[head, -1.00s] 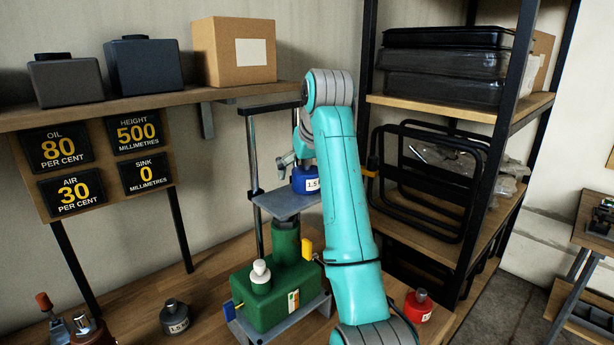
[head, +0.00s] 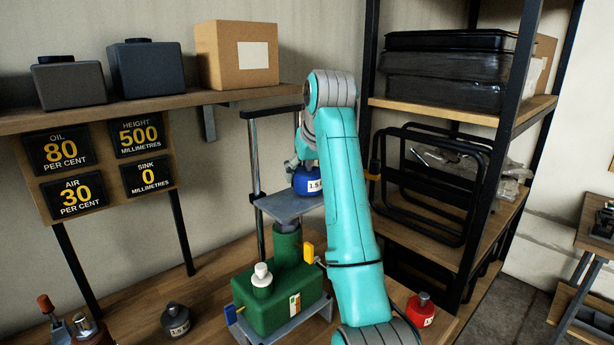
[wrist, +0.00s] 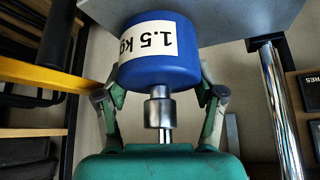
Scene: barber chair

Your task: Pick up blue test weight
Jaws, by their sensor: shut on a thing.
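The blue test weight (head: 307,182) with a white 1.5 kg label is at the grey platform (head: 283,208) in the head view, partly behind my arm. In the wrist view the blue weight (wrist: 160,52) fills the top middle, with the platform's edge (wrist: 225,18) behind it. My gripper (wrist: 160,95) has a finger on each side of the weight and is shut on it. The fingertips are hidden behind the weight. In the head view my gripper (head: 293,166) is mostly hidden by my arm. I cannot tell whether the weight touches the platform.
The platform tops a green jack unit (head: 280,300) between upright posts (head: 257,165). A dark weight (head: 175,320) and a red weight (head: 421,310) stand on the bench. Black-framed shelving (head: 480,200) is close on the right. A wooden shelf (head: 150,107) with boxes runs above left.

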